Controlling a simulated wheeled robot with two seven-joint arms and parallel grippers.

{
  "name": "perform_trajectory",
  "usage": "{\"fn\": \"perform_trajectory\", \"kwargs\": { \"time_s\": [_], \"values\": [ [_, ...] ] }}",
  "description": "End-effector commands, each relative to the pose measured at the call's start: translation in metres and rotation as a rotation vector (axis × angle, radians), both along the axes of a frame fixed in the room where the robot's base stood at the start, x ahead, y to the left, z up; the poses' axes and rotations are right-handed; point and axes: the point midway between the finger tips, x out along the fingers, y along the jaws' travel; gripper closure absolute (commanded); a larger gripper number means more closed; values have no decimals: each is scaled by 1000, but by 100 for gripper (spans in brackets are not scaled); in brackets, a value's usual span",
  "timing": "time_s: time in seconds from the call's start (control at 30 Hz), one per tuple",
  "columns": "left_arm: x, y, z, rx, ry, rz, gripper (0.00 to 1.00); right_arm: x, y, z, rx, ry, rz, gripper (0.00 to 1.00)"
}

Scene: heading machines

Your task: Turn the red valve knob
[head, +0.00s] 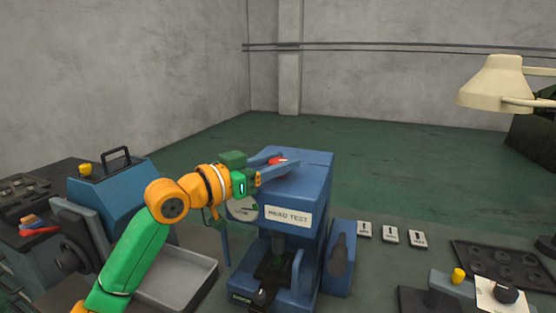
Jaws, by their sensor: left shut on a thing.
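The red valve knob (278,160) sits at the top of the blue test machine (309,185), which carries a white label plate. Only a small part of the knob shows between the gripper's fingers. My left gripper (276,165) reaches in from the left over the machine's top and is shut on the knob, with a finger on either side of it. The arm and gripper partly cover the round dial (244,209) on the machine's front. My right gripper is not in view.
A blue machine with a black handle (112,178) stands at left, near a grey tray (178,279). Several small white-labelled blocks (390,235) lie right of the test machine. A dark tray with round recesses (505,265) and a cream lamp (495,85) are at right.

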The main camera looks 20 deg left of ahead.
Motion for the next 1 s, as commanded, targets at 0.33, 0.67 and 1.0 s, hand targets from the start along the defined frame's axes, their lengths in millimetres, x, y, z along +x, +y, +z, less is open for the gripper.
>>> {"fn": "perform_trajectory", "kwargs": {
  "time_s": [0.33,0.67,1.0],
  "values": [
    [-1,-3,2,-5,1,319,100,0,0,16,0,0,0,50],
    [0,-3,0,-7,7,635,100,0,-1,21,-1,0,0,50],
    [1,-3,-2,-1,10,951,100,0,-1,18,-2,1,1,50]
  ]
}}
